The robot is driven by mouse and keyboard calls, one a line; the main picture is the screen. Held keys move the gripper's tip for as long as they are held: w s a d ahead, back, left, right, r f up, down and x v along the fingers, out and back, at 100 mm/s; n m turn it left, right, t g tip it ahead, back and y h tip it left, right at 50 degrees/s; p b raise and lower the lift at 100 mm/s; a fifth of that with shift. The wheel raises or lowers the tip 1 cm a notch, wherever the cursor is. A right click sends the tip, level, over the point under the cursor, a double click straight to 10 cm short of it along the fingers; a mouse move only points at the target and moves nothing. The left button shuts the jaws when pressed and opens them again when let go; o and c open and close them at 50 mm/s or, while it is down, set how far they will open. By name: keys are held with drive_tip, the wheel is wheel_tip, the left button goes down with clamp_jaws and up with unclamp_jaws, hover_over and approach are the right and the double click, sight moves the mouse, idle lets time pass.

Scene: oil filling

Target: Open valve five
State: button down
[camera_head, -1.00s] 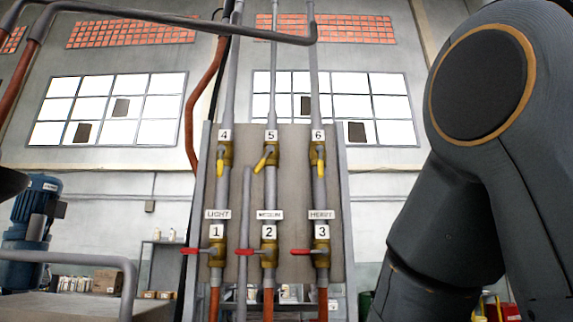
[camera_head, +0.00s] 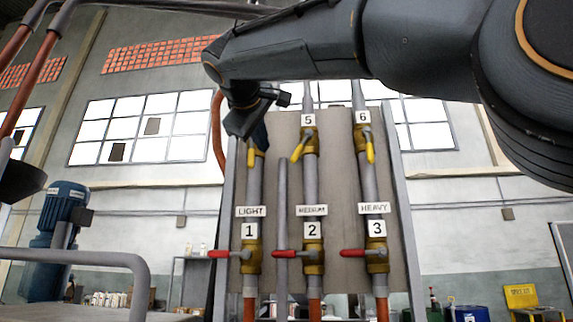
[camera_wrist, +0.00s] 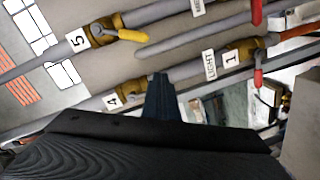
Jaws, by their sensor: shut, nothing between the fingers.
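Valve five (camera_head: 309,142) is a brass valve on the middle upper pipe, under the label 5. Its yellow handle (camera_head: 299,152) slants down and to the left, not fully in line with the pipe. In the wrist view, valve five (camera_wrist: 102,28) is at the upper left with its yellow handle (camera_wrist: 131,36) pointing right. My gripper (camera_head: 257,137) is shut and empty, in front of valve four, left of valve five and apart from valve five's handle. The wrist view shows its fingers (camera_wrist: 160,94) together beside valve four (camera_wrist: 130,92). Label 4 is hidden in the head view.
Valve six (camera_head: 362,138) is to the right with its yellow handle down. Below are valves one (camera_head: 251,256), two (camera_head: 313,257) and three (camera_head: 377,254), their red handles pointing left. A grey vertical pipe (camera_head: 282,215) stands between the left and middle pipes.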

sight(301, 146)
wheel_tip(301, 146, up, 5)
drive_tip(key=s, duration=0.2)
drive_tip(key=w+d+f+t+p, duration=0.1)
drive_tip(key=w+d+f+p, duration=0.1)
drive_tip(key=w+d+p, duration=0.2)
drive_tip(key=w+d, duration=0.3)
drive_tip(key=w, duration=0.2)
drive_tip(key=shift+w+m+h, duration=0.3)
drive_tip(key=shift+w+m, duration=0.05)
drive_tip(key=shift+m, duration=0.05)
drive_tip(key=shift+s+a+f, duration=0.1)
drive_tip(key=shift+a, duration=0.05)
